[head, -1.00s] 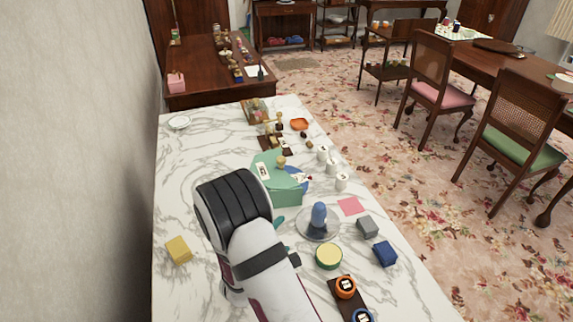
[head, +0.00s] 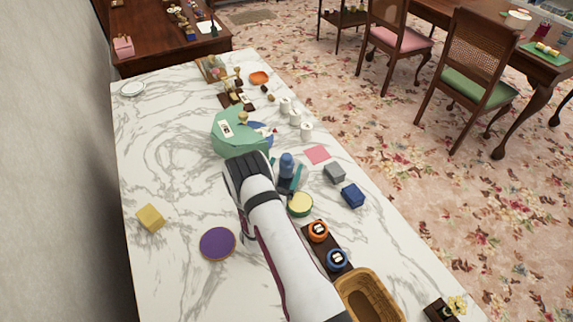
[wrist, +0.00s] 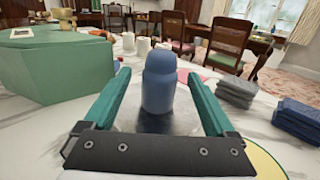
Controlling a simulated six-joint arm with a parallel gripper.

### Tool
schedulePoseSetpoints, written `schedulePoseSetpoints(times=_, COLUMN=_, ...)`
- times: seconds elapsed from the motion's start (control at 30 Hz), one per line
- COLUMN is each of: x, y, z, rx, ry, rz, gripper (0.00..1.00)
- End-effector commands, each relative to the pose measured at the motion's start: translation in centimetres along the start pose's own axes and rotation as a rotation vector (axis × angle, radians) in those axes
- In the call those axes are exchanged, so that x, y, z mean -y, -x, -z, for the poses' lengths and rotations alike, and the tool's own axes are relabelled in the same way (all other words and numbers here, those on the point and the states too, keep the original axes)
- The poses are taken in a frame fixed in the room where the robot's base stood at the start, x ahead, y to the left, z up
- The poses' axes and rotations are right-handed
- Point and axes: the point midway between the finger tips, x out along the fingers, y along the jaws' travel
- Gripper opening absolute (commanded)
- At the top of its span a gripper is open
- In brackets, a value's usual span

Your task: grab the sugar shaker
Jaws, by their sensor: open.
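The sugar shaker appears to be the blue, round-topped upright object (wrist: 159,80) standing on a round plate in the wrist view. It also shows in the head view (head: 287,164), just right of my arm's end. My gripper (wrist: 156,78) is open, with its teal fingers on either side of the blue shaker. A gap shows between the shaker and each finger, so the fingers do not look closed on it. In the head view the plate is mostly hidden by my gripper.
A green box (head: 238,134) stands just left of the shaker. White cups (head: 295,118) stand behind. The marble's left part is mostly clear.

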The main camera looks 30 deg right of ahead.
Motion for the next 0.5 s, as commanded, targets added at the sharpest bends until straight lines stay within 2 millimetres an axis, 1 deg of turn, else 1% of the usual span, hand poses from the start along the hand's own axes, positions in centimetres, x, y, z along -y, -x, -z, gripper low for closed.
schedulePoseSetpoints(times=0.03, x=0.1, y=-0.9, z=0.0, rx=0.001, ry=-0.002, rz=0.002, gripper=0.91)
schedulePoseSetpoints(times=0.13, x=0.0, y=-2.1, z=0.0, rx=0.000, ry=-0.001, rz=0.001, gripper=0.91)
schedulePoseSetpoints(times=0.33, x=0.0, y=-2.2, z=0.0, rx=-0.001, ry=0.000, rz=-0.001, gripper=0.91)
schedulePoseSetpoints(times=0.37, x=0.0, y=-2.2, z=0.0, rx=-0.001, ry=0.000, rz=-0.001, gripper=0.89)
schedulePoseSetpoints(times=0.5, x=0.0, y=-2.2, z=0.0, rx=-0.001, ry=0.000, rz=-0.001, gripper=0.64)
